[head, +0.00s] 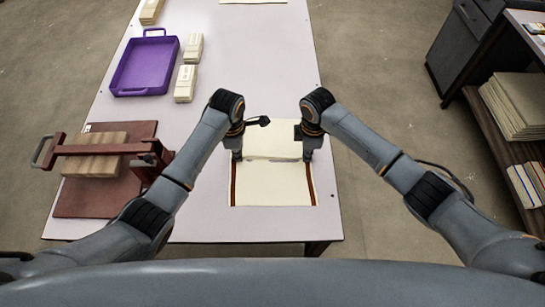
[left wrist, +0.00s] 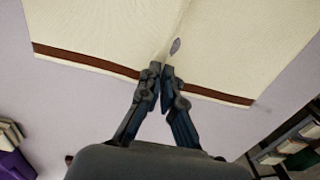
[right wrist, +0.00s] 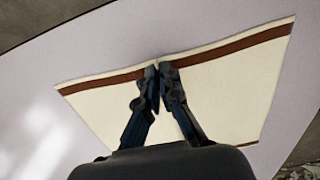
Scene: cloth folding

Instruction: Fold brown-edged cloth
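The cream cloth (head: 271,186) with brown side edges lies on the light table near its front edge. A raised crease crosses its middle between my two grippers. My left gripper (head: 237,157) is shut on the cloth's left brown edge; the left wrist view shows the fingers (left wrist: 162,68) together, with a ridge of cloth (left wrist: 110,35) running from them. My right gripper (head: 307,158) is shut on the right brown edge; the right wrist view shows its fingertips (right wrist: 158,67) pinching the cloth (right wrist: 225,95) where the edge peaks. The arms hide parts of the far half.
A dark red press (head: 85,205) with a wooden block stands at the table's left. A purple tray (head: 125,92) and pale stacked blocks (head: 185,83) lie further back. A shelf with stacked sheets (head: 515,105) is off the table to the right.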

